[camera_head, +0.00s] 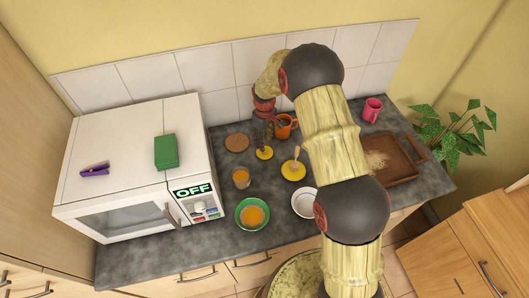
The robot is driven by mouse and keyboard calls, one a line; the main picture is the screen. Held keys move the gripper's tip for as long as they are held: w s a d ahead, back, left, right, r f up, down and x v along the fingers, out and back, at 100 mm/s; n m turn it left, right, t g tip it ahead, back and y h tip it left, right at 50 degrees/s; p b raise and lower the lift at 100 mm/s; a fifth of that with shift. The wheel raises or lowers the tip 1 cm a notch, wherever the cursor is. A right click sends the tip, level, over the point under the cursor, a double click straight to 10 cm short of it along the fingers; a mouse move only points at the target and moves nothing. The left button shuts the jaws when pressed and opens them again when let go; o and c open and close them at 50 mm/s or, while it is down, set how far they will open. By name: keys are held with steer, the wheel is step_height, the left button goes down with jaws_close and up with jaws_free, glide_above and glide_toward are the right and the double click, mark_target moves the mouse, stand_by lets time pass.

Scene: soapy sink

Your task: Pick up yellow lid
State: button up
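A small round yellow piece (264,153), which looks like a lid, lies on the dark worktop right of the brown round board. A larger yellow disc (293,171) lies to its right, with a pale upright handle or utensil on it. I cannot tell for certain which one is the yellow lid. My gripper (263,139) points down just above or behind the small yellow piece. Its dark fingers are small and hard to make out, so I cannot tell whether they are open or touch it.
An orange mug (285,126) stands close right of my gripper. A brown round board (237,142), a glass (241,177), a green plate (242,222) and a white bowl (305,202) are nearby. A white microwave (130,150) stands left; a wooden tray (408,170) lies right.

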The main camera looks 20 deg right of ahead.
mark_target(268, 153)
step_height(268, 153, down, 5)
steer(key=shift+r, duration=0.15)
steer(key=shift+s, duration=0.1)
steer(key=shift+c, duration=0.5)
jaws_close()
